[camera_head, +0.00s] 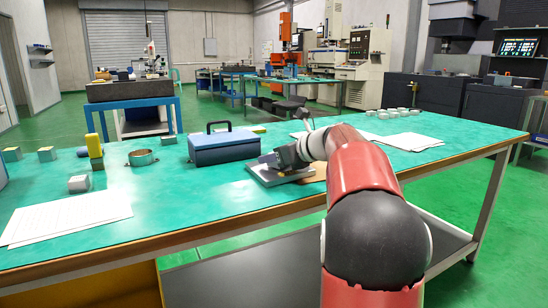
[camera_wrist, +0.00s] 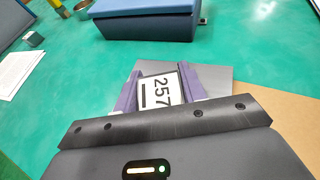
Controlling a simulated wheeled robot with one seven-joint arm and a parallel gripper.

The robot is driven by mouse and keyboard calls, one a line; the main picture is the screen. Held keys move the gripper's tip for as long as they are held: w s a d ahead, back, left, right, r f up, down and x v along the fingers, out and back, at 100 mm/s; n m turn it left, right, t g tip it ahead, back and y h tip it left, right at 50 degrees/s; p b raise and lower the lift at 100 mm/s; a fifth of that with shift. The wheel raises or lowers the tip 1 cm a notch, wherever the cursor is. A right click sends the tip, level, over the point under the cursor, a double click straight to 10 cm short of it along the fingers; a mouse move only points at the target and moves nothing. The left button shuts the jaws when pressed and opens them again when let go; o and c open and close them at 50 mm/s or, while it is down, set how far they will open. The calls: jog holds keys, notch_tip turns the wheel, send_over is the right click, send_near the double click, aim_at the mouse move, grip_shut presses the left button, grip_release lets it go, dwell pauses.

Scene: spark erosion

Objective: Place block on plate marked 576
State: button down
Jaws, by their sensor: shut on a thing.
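My gripper (camera_wrist: 160,80) is shut on a block (camera_wrist: 158,92), with one purple finger on each side of it. The block's white upper face reads 257 with a black bar beside the digits. A flat grey plate (camera_wrist: 217,74) lies beneath the fingers and block. I cannot tell whether the block touches it. In the head view, the plate (camera_head: 264,178) lies on the green bench in front of the blue toolbox, with my gripper (camera_head: 278,163) low over it. No marking on the plate can be read; my gripper and the block hide part of it.
The blue toolbox (camera_head: 223,147) stands just behind the plate. A brown sheet (camera_head: 316,174) lies to the plate's right. Papers (camera_head: 68,217) lie at the front left.

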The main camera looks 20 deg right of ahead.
jog(key=c, duration=0.8)
grip_release()
jog(key=shift+r, duration=0.1)
jog(key=shift+s+d+r, duration=0.1)
jog(key=shift+s+d, duration=0.05)
jog(key=shift+s, duration=0.1)
jog(key=p+v, duration=0.1)
jog(key=v, duration=1)
jog(key=shift+s, duration=0.1)
jog(key=shift+s+d, duration=0.1)
jog(key=shift+s, duration=0.05)
